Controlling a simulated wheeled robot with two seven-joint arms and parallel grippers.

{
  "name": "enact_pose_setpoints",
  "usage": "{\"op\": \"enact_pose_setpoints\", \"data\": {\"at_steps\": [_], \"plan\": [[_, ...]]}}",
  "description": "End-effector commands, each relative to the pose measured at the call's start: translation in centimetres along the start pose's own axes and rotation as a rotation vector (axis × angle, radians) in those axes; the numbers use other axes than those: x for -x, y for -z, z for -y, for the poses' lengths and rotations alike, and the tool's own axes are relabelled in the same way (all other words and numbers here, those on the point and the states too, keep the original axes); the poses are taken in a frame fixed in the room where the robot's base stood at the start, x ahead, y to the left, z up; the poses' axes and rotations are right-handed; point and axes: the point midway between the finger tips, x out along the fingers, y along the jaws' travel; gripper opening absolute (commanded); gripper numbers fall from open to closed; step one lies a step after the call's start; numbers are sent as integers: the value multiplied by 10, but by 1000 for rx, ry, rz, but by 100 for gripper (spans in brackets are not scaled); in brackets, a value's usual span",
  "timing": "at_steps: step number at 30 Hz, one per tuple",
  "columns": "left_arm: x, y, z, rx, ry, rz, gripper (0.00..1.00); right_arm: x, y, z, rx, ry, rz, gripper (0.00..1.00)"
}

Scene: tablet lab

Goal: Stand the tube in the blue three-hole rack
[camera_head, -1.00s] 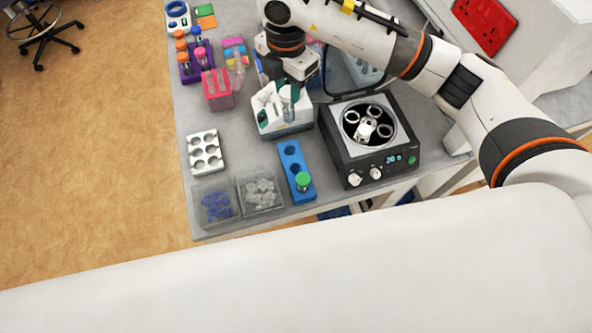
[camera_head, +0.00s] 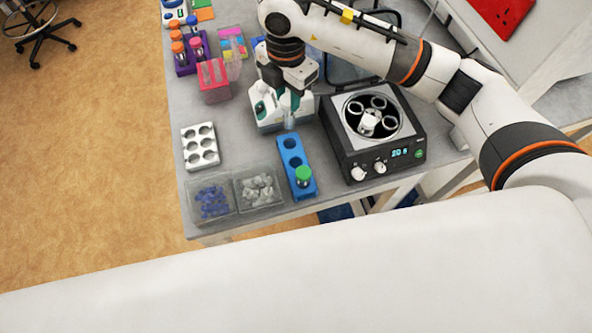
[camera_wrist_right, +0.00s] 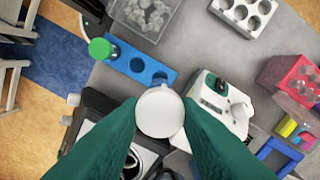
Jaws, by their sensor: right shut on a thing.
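The blue three-hole rack (camera_head: 294,171) lies on the table in the head view, its long side running away from me. A green-capped tube (camera_head: 303,176) stands in its nearest hole; the other two holes look empty. My right gripper (camera_head: 288,107) is shut on a pale, clear tube (camera_head: 290,122), held upright just beyond the rack's far end. In the right wrist view, the teal fingers (camera_wrist_right: 160,115) grip the tube's round top (camera_wrist_right: 160,111), beside the rack (camera_wrist_right: 133,61). The held tube's lower end is hard to see. My left gripper is out of view.
A white and teal device (camera_head: 265,112) stands behind the held tube. A dark centrifuge (camera_head: 350,150) with an open bowl is right of the rack. Clear bins (camera_head: 235,208) and a white six-hole rack (camera_head: 200,147) are left. A pink rack (camera_head: 214,95) stands farther back.

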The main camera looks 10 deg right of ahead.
Motion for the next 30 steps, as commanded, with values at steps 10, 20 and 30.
{"op": "enact_pose_setpoints", "data": {"at_steps": [10, 20, 30], "plan": [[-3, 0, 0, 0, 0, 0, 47, -4, 0, 0, 0, 1, 0, 12], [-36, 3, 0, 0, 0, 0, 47, -43, 0, 0, -1, 1, 0, 12], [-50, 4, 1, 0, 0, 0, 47, -62, 0, 0, 0, 2, 0, 12]]}}
